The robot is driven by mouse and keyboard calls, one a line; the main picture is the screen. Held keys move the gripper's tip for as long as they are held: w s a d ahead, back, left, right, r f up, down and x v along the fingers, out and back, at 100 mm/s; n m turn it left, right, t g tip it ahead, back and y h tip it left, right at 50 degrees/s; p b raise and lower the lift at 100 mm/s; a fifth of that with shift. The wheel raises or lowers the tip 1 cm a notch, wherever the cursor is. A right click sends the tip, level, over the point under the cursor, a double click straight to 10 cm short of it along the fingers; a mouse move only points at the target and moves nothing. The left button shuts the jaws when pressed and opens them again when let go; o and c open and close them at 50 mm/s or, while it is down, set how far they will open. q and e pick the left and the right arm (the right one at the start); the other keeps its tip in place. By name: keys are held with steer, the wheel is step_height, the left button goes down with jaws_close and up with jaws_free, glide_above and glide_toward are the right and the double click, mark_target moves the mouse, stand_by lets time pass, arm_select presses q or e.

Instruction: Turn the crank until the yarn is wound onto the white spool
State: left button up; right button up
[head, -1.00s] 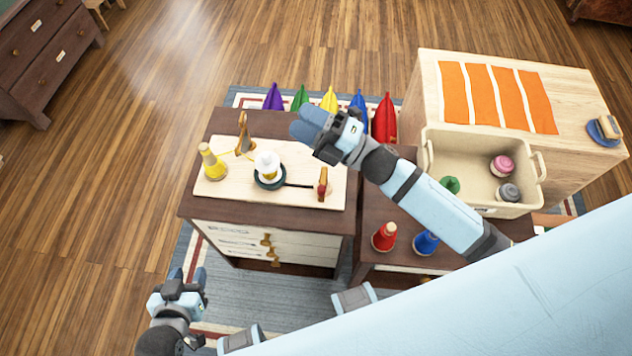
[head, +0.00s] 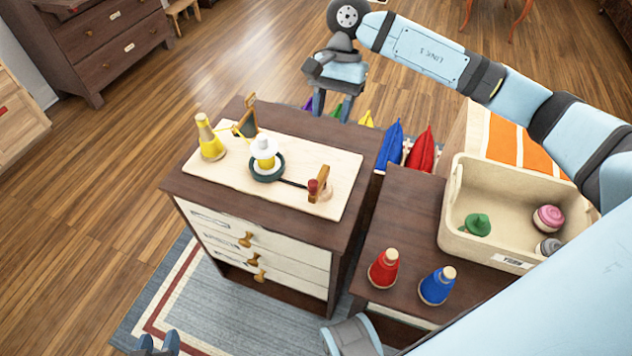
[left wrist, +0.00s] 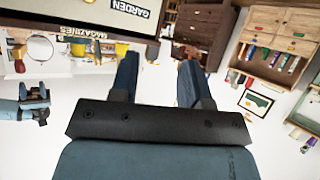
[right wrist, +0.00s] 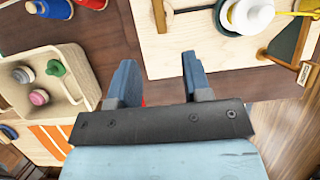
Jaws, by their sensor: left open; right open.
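The white spool (head: 263,147) stands on a dark round base on the pale winder board (head: 212,172), with a little yellow low on it. The crank (head: 321,184), a wooden arm with a red knob, stands at the board's right end. Yellow yarn runs from the yellow cone (head: 208,140) by the wooden guide (head: 246,120) towards the spool. My right gripper (head: 333,108) is open and empty behind the board, fingers down; its wrist view also shows the spool (right wrist: 250,14). My left gripper (head: 158,345) is open and empty at the bottom left, partly cut off.
The board lies on a dark-topped drawer cabinet (head: 270,222). On the lower surface to its right stand a red cone (head: 384,270), a blue cone (head: 437,287) and a yarn bin (head: 455,205). Coloured bags (head: 391,145) are behind. Floor is open at the left.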

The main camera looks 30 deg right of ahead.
mark_target(322, 174)
steer(key=x, duration=0.7)
steer(key=b+x, duration=0.1)
steer(key=x, duration=0.5)
steer(key=shift+d+f, duration=0.15)
steer(key=shift+f, duration=0.3)
steer(key=shift+c, duration=0.3)
jaws_close()
